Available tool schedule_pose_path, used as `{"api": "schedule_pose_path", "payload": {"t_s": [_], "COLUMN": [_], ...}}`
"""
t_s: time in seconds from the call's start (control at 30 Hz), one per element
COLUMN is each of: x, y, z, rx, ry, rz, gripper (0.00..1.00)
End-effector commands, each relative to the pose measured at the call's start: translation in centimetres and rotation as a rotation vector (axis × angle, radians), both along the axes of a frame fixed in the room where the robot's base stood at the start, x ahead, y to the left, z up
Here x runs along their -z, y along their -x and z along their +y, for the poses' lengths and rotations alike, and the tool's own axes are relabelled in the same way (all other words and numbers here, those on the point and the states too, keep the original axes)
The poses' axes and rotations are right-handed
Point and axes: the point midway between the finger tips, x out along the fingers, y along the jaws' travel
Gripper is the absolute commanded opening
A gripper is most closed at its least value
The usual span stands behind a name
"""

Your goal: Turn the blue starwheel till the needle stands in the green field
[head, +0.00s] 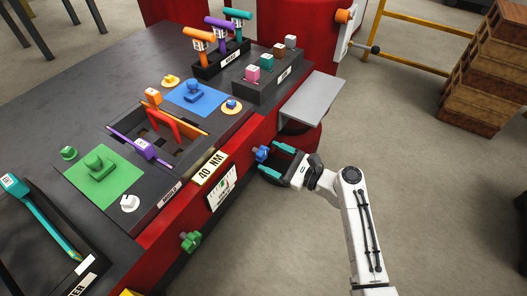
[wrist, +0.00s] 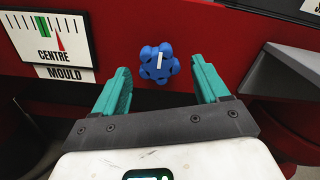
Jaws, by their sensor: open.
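The blue starwheel (wrist: 158,64) sits on the red front of the press, with a white mark on its face. In the head view the starwheel (head: 262,153) is just ahead of my gripper (head: 275,161). In the wrist view my gripper (wrist: 160,82) is open, its teal fingers left and right of the starwheel with gaps on both sides. Whether the fingertips reach past its face, I cannot tell. The gauge (wrist: 48,62), marked CENTRE over a MOULD label, has a green field (wrist: 42,27). Its red needle (wrist: 60,43) stands right of that field.
A green starwheel (head: 190,241) is lower left on the same red front, below the gauge (head: 222,187). A grey shelf (head: 313,97) juts out right of the blue starwheel. Open floor (head: 430,180) lies to the right.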

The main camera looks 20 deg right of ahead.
Motion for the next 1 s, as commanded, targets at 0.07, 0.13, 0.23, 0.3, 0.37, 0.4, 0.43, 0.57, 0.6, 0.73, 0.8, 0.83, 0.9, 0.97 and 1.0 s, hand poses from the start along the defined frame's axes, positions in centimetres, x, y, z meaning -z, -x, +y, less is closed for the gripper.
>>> {"api": "schedule_pose_path", "payload": {"t_s": [0.07,0.13,0.23,0.3,0.37,0.4,0.43,0.57,0.6,0.73,0.8,0.83,0.9,0.97,1.0], "x": [-0.1,0.0,0.0,0.0,0.1,0.0,0.0,0.1,0.0,0.0,0.0,0.0,0.0,0.0,0.1], "y": [-1.1,-1.7,-2.4,-2.7,-2.8,-2.8,-2.8,-2.8,-2.8,-2.8,-2.8,-2.8,-2.8,-2.8,-2.8], "z": [0.8,1.3,1.8,2.0,2.1,2.1,2.1,2.1,2.1,2.1,2.1,2.1,2.1,2.1,2.1], "rx": [-0.001,-0.001,-0.001,-0.001,0.0,0.0,0.0,0.0,0.0,0.0,0.0,0.0,0.0,0.0,0.0], "ry": [0.001,0.001,0.002,0.002,0.003,0.003,0.003,0.003,0.003,0.003,0.003,0.003,0.003,0.003,0.003], "rz": [0.0,0.001,0.0,0.001,0.001,0.001,0.001,0.001,0.001,0.001,0.001,0.001,0.001,0.001,0.001], "gripper": [0.74,0.74,0.74,0.74,0.74,0.74,0.74,0.74,0.74,0.64,0.57,0.54,0.47,0.41,0.38]}}
